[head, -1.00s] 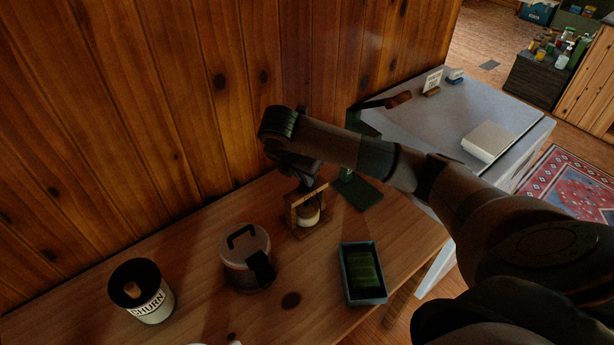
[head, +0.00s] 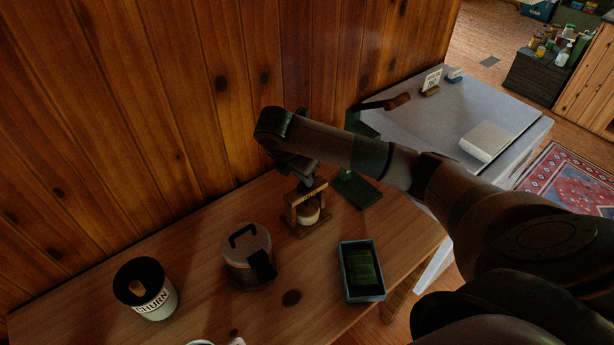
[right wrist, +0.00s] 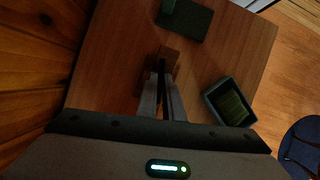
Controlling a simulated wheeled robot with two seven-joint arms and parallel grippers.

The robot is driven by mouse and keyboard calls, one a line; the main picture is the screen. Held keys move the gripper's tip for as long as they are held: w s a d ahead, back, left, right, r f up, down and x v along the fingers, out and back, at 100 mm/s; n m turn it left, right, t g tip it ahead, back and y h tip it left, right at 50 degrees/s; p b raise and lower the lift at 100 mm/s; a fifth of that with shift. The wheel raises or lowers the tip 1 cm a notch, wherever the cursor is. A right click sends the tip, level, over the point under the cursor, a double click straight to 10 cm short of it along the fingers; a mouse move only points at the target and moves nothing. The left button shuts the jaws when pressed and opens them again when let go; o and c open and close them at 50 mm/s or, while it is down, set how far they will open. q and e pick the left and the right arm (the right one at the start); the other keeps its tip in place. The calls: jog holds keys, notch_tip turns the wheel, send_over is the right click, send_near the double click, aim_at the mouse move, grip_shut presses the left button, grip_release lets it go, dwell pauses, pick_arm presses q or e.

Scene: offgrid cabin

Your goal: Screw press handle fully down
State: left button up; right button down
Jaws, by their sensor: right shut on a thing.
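The small wooden screw press (head: 294,213) stands on the table near the wall, with a pale round piece (head: 308,213) inside its frame. My right gripper (head: 304,184) is above the press, pointing down at its top. In the right wrist view the two fingers (right wrist: 164,90) are close together over the press (right wrist: 168,56), shut on the press handle. The handle itself is mostly hidden by the fingers. My left gripper is not in view.
A lidded jar (head: 246,250) and a white churn crock (head: 147,290) stand left of the press. A blue tray with green contents (head: 344,277) lies to its right front. A green lever device (head: 357,190) stands close behind right. The wood-plank wall (head: 180,100) is close behind.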

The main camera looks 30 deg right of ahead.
jog(key=shift+r+m+g+p, duration=0.1)
jog(key=shift+m+g+p, duration=0.2)
jog(key=shift+m+p, duration=0.65)
jog(key=shift+w, duration=0.1)
jog(key=shift+p, duration=0.35)
jog(key=shift+m+g+p, duration=0.3)
jog(key=shift+m+p, duration=0.4)
jog(key=shift+m, duration=0.05)
jog(key=shift+m+g+p, duration=0.3)
jog(key=shift+m+p, duration=0.4)
jog(key=shift+w+m, duration=0.1)
jog(key=shift+m, duration=0.2)
jog(key=shift+p, duration=0.3)
